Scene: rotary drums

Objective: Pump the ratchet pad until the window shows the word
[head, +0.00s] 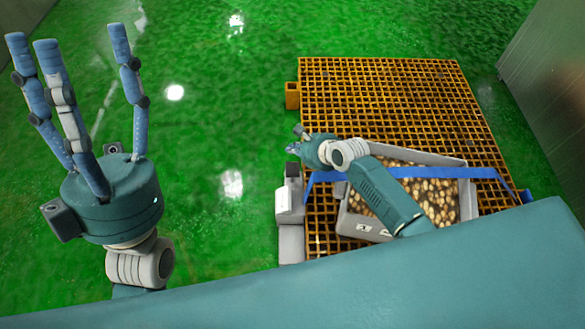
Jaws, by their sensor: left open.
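My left gripper (88,48) is raised at the left, its blue fingers spread and empty above the green floor. My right arm reaches leftward across a grey bin (466,200). My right gripper (297,143) is at the arm's far end, above a grey upright unit (290,205) beside the orange grating. Its fingers are mostly hidden by its own body, so contact with the unit cannot be told. Small light panels (372,229) with dark marks show on the bin's near side, too small to read. I cannot make out the ratchet pad for certain.
The bin holds many brown rounded pieces (440,197). A blue strap (480,172) crosses it. The bin stands on an orange grating (390,95). Grey walls stand at the right (550,70) and upper left. The green floor (220,100) between my grippers is clear.

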